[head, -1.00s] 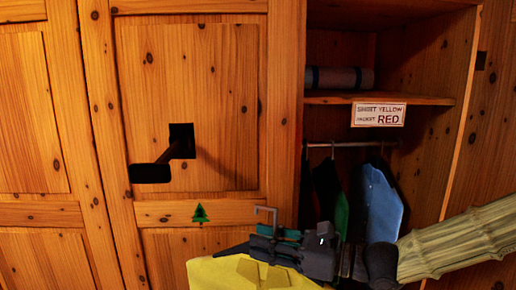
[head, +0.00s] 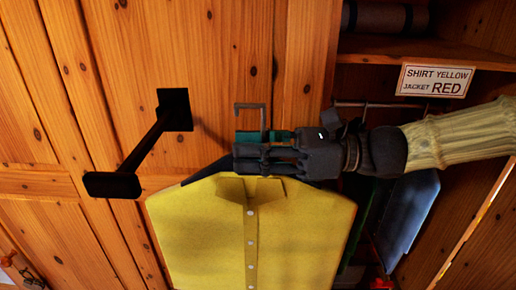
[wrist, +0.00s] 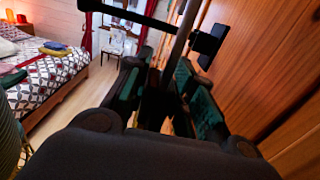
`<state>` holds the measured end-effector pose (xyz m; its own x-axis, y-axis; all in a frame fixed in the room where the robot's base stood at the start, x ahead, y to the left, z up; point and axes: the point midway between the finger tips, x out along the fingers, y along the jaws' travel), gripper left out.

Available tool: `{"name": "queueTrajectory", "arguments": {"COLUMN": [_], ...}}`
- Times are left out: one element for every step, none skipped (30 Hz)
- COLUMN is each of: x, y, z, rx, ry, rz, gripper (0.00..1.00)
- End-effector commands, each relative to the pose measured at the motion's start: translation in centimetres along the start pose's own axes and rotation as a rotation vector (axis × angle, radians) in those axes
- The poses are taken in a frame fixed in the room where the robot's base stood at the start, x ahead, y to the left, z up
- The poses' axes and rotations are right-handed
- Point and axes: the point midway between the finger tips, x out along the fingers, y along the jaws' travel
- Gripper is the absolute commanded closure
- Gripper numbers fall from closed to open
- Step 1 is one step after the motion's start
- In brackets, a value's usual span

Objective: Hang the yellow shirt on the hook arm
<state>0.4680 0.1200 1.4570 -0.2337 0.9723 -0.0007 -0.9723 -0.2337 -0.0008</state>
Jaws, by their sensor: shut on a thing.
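The yellow shirt (head: 200,235) hangs on a dark hanger, front and buttons facing me. The hanger's grey hook (head: 252,108) sticks up above my gripper. My gripper (head: 246,160) is shut on the hanger at the collar, and the shirt hangs below it. The black hook arm (head: 147,147) juts from the wardrobe door, left of my gripper, with a flat plate at its free end. The hanger hook is apart from it in the head view. In the wrist view a black bar (wrist: 135,15), apparently the hook arm, runs behind the grey hanger stem (wrist: 180,38).
A label (head: 436,81) reading "SHIRT YELLOW, JACKET RED" is on the open wardrobe's shelf. Below are a rail and hanging clothes, including a blue one (head: 408,215). The wrist view shows a bed (wrist: 50,75) and bare floor (wrist: 85,98) at left.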

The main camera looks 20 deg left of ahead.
Motion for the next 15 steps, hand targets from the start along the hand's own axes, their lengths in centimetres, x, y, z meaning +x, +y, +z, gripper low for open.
{"name": "queueTrajectory", "arguments": {"x": [0.3, 0.5, 0.8, 0.9, 1.2, 1.4, 1.6, 1.8, 2.0, 2.2, 2.4, 2.7, 2.9, 3.1, 3.3], "y": [0.0, 0.0, 0.0, 0.0, 0.0, 0.0, 0.0, 0.0, 0.0, 0.0, 0.0, 0.0, 0.0, 0.0, 0.0], "z": [-0.2, -0.2, -0.2, -0.2, -0.2, -0.2, -0.2, -0.2, -0.2, -0.2, -0.2, -0.2, -0.2, -0.2, -0.2], "rx": [-0.001, -0.001, -0.001, -0.001, -0.001, -0.001, -0.001, -0.002, -0.002, -0.002, -0.002, -0.002, -0.002, -0.003, -0.003], "ry": [0.0, 0.0, 0.001, 0.001, 0.0, 0.0, 0.0, 0.0, 0.0, 0.0, 0.0, 0.0, 0.001, 0.001, 0.001], "rz": [0.001, 0.001, 0.001, 0.001, 0.001, 0.002, 0.002, 0.002, 0.003, 0.002, 0.002, 0.002, 0.002, 0.003, 0.003], "gripper": [1.0, 1.0, 1.0, 1.0, 1.0, 1.0, 1.0, 1.0, 1.0, 1.0, 1.0, 1.0, 1.0, 1.0, 1.0]}}
